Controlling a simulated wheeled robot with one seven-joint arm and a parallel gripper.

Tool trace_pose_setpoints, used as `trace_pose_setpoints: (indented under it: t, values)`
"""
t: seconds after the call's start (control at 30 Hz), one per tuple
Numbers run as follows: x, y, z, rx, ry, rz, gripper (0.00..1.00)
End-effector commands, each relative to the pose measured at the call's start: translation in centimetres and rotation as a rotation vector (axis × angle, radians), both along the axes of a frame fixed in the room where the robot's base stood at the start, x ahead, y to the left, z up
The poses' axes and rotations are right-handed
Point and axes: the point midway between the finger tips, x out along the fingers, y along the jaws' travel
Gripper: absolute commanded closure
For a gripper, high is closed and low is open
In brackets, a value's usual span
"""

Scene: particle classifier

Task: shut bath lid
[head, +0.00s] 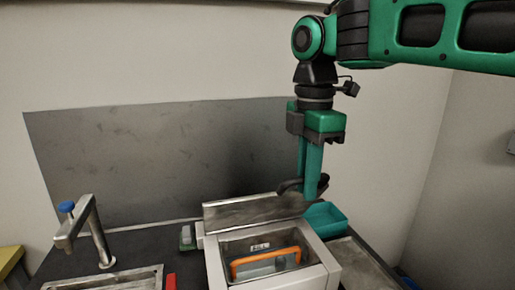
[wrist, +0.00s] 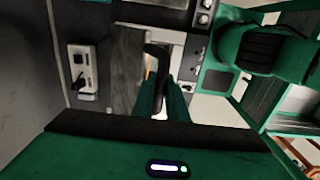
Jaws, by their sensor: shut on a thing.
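The bath (head: 215,265) is a white box with an open metal basin at the front of the counter. Its metal lid (head: 240,213) stands raised along the back edge, leaving the basin uncovered. My gripper (head: 311,196) points down at the lid's right end, its green fingers shut on the dark lid handle (head: 289,185). In the wrist view the handle (wrist: 156,62) runs up from between my fingers (wrist: 164,105), beside the grey lid plate (wrist: 127,70). The fingers hide part of the handle.
An orange handle (head: 265,254) sits inside the basin. A teal bin (head: 326,217) stands close behind and right of the bath. A tap (head: 90,230) and sink (head: 105,281) are at the left. A small device (head: 187,238) stands left of the lid.

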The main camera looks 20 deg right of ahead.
Motion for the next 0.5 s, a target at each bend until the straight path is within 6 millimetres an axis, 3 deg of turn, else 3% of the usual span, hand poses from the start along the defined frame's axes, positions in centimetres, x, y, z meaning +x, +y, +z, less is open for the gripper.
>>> trace_pose_setpoints:
  t: [0.5]
  values:
    - [-0.72, -0.01, -0.52, 0.0, 0.0, -0.001, 0.98]
